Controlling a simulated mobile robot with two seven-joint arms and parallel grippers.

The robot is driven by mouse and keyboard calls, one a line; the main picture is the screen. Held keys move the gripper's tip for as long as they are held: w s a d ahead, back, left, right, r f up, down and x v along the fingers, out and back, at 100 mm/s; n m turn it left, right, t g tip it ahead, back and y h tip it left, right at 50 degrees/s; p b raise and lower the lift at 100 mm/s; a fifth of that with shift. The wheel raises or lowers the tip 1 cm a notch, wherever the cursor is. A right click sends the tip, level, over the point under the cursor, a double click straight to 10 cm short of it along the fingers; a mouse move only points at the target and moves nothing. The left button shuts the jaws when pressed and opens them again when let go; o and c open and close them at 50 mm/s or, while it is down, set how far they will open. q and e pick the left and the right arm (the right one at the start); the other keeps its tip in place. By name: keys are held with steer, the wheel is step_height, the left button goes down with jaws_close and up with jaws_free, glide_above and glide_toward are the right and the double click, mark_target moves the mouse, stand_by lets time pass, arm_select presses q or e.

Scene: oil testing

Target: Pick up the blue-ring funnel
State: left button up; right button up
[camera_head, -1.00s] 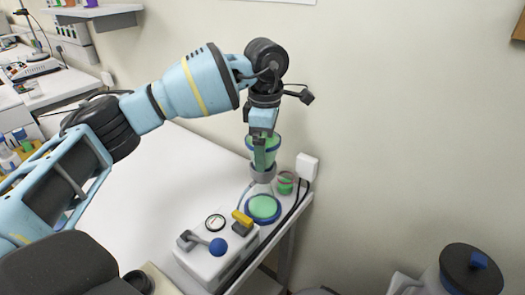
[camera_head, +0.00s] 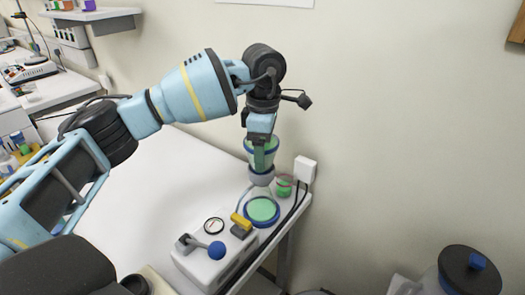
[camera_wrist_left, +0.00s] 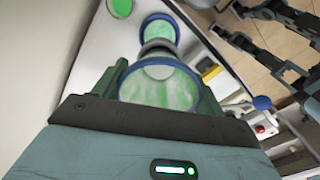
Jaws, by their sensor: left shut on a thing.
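The blue-ring funnel (camera_head: 262,146) has a green body with a blue ring. It sits above the grey collar (camera_head: 261,177) of a clear flask with green contents and a blue-edged base (camera_head: 262,211). My left gripper (camera_head: 260,158) points down, its fingers shut around the funnel's body. In the left wrist view the funnel's blue ring (camera_wrist_left: 164,64) and green wall (camera_wrist_left: 165,92) lie between the fingers. Its lower end is hidden there, and I cannot tell whether it is seated in or just clear of the collar.
A white pump unit (camera_head: 213,262) with a gauge, a blue-knobbed lever and a yellow part stands in front of the flask. A small green jar (camera_head: 284,187) and a white wall box (camera_head: 305,169) are close on the right. The white table (camera_head: 165,190) to the left is bare.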

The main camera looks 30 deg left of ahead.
arm_select(q)
steer(key=shift+r, duration=0.6)
step_height(320, 180, up, 2)
steer(key=shift+r, duration=0.15)
steer(key=s+d+r, duration=0.1)
steer(key=s+d, duration=0.7)
steer(key=s, duration=0.5)
steer(key=shift+s+d+r+b, duration=0.2)
steer(key=shift+d+b, duration=0.15)
steer(key=shift+b, duration=0.1)
arm_select(e)
steer(key=shift+s+f, duration=0.4)
steer(key=shift+f, duration=0.15)
